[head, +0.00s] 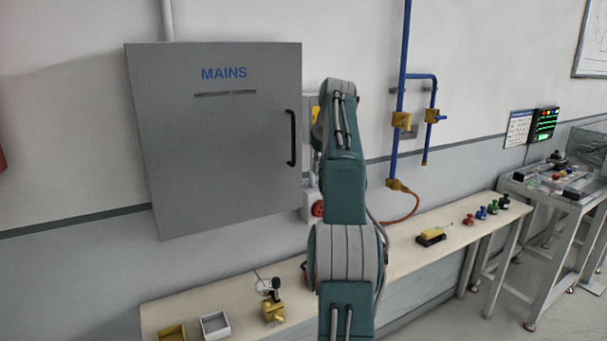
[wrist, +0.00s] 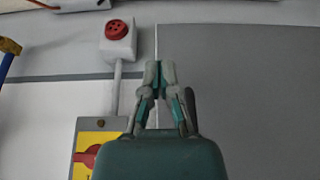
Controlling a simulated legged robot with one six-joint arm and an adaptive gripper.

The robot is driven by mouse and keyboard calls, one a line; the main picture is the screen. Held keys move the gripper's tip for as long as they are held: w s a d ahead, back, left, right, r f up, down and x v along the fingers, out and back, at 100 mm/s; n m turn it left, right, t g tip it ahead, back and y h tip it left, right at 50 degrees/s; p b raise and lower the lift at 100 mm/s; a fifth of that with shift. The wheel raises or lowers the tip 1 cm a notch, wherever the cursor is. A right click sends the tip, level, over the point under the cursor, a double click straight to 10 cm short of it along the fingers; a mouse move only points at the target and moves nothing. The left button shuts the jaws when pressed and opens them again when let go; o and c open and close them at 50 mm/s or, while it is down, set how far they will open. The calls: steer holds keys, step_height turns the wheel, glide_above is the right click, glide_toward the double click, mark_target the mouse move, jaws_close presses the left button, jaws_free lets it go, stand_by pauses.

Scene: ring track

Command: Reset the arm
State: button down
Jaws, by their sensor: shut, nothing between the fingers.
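My arm rises through the middle of the head view, in front of the wall and the bench. My gripper (wrist: 160,72) shows in the wrist view with its two fingertips together and nothing between them. It is hidden behind the arm in the head view. In the wrist view the gripper overlaps the edge of the grey MAINS cabinet (wrist: 250,90), but I cannot tell how far apart they are. The cabinet (head: 215,130) hangs on the wall left of my arm, with its door shut and a black handle (head: 292,138) at its right side.
A red round fitting (head: 318,208) and a yellow panel (wrist: 98,150) with a red knob are beside the cabinet. Blue pipes (head: 402,60) run right of my arm. The bench (head: 375,270) below holds small trays, a yellow tool (head: 432,236) and several coloured pieces.

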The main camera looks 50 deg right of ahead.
steer(key=a+r+n, duration=0.1)
steer(key=a+n, duration=0.1)
steer(key=a, duration=2.8)
steer(key=s+a+f+n+t+y, duration=0.1)
steer(key=s+a+f, duration=1.6)
steer(key=s, duration=0.1)
steer(key=shift+s+a+n+t, duration=0.15)
steer(key=shift+s+n+t, duration=0.15)
steer(key=shift+n, duration=0.1)
